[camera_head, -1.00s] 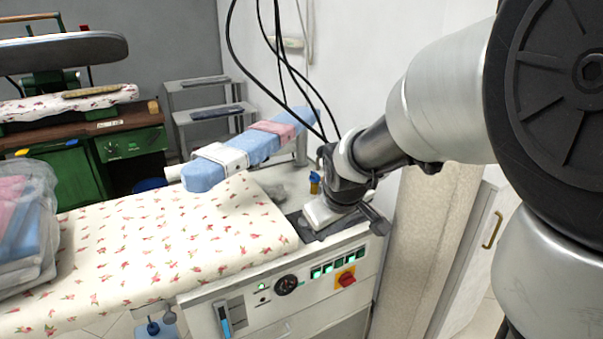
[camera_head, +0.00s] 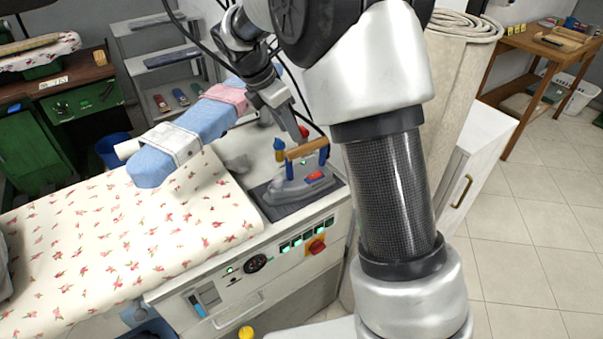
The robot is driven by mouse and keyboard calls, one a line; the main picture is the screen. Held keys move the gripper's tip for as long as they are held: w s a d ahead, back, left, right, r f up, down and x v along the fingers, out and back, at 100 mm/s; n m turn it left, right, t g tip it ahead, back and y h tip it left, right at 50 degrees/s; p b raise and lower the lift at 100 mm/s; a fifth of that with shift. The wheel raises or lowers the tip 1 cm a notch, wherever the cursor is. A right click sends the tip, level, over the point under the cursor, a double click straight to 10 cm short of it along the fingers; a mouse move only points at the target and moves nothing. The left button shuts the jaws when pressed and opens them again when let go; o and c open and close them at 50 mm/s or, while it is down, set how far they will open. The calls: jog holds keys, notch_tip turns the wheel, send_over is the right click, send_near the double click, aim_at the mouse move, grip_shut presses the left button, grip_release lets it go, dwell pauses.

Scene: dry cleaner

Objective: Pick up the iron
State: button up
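The iron (camera_head: 292,188) has a grey body, a wooden handle (camera_head: 306,149) on blue posts and a red part on its side. It sits upright on a dark mat (camera_head: 270,207) at the right end of the ironing station. My gripper (camera_head: 291,122) is above and behind the iron's handle, seen from the side, and looks apart from it. My arm and the angle hide the gap between the fingers, so I cannot tell if it is open or shut. No iron hangs from it.
A floral-covered ironing board (camera_head: 130,230) fills the left. A blue padded sleeve arm (camera_head: 205,118) stands left of the iron, and black cables hang behind. A white cabinet (camera_head: 478,160) is to the right.

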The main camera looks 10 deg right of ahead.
aim_at(300, 149)
jog(key=b+x, duration=0.1)
jog(key=x, duration=0.7)
jog(key=shift+f, duration=0.1)
jog(key=shift+b+x, duration=0.35)
jog(key=shift+x, duration=2.6)
jog(key=shift+w, duration=0.15)
grip_shut()
jog(key=shift+w+r, duration=0.2)
jog(key=shift+r, duration=0.15)
